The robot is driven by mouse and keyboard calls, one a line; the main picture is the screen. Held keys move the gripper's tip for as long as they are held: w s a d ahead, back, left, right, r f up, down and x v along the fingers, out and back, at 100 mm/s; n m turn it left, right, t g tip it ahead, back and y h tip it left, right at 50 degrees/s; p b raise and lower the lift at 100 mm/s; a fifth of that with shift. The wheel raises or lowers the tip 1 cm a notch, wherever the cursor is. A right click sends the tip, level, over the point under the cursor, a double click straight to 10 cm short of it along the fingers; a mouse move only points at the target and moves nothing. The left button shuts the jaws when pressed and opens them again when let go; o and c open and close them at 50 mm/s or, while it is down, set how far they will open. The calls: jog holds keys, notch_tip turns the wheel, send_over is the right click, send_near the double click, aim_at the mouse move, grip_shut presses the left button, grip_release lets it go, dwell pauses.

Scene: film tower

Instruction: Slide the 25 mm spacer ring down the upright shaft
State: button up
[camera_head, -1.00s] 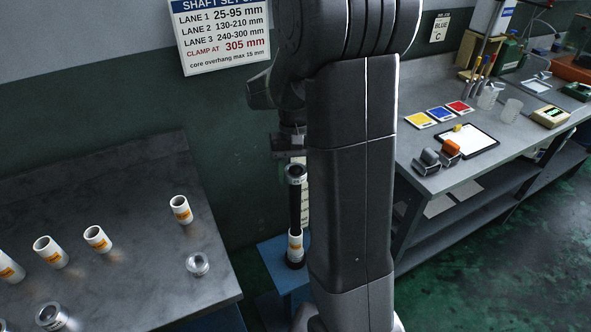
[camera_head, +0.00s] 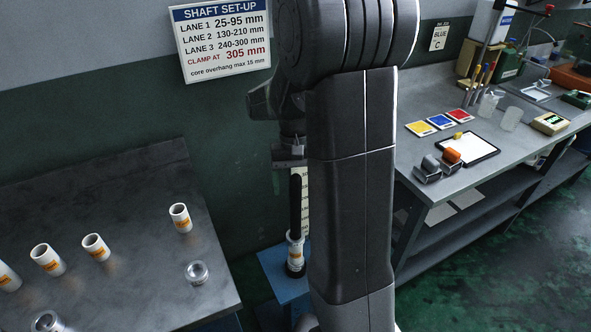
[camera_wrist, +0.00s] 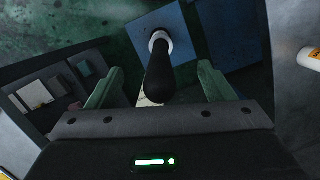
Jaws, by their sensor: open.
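The upright shaft (camera_head: 295,205) is black and stands on a blue stand (camera_head: 290,288). It also shows in the wrist view (camera_wrist: 159,80), between my fingers. A white core with an orange label (camera_head: 295,256) is around its lower part. A pale, ring-like band, seemingly the spacer ring (camera_head: 295,236), sits around the shaft at the top of this core. In the wrist view a pale round shape (camera_wrist: 160,37) surrounds the shaft's far end; I cannot separate ring from core there. My gripper (camera_wrist: 161,67) is open, its green fingers apart on either side of the shaft top.
The grey table (camera_head: 130,190) at left holds several white cores and loose metal rings, one ring (camera_head: 196,272) near its right edge. A bench (camera_head: 430,180) stands at right. My arm hides the area right of the shaft.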

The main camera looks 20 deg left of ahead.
notch_tip(320, 180, up, 13)
jog(key=w+a, duration=0.1)
jog(key=w, duration=0.1)
jog(key=shift+w+r+p, duration=0.15)
jog(key=shift+p, duration=0.15)
jog(key=shift+a, duration=0.1)
dwell(0.3)
jog(key=f, duration=0.4)
jog(key=s+f, duration=0.1)
jog(key=f, duration=0.3)
jog(key=s+d+f, duration=0.1)
jog(key=f, duration=0.3)
jog(key=shift+s+d+f, duration=0.1)
jog(key=shift+s+f, duration=0.05)
jog(key=shift+f, duration=0.2)
jog(key=shift+r, duration=0.45)
jog(key=shift+f, duration=0.1)
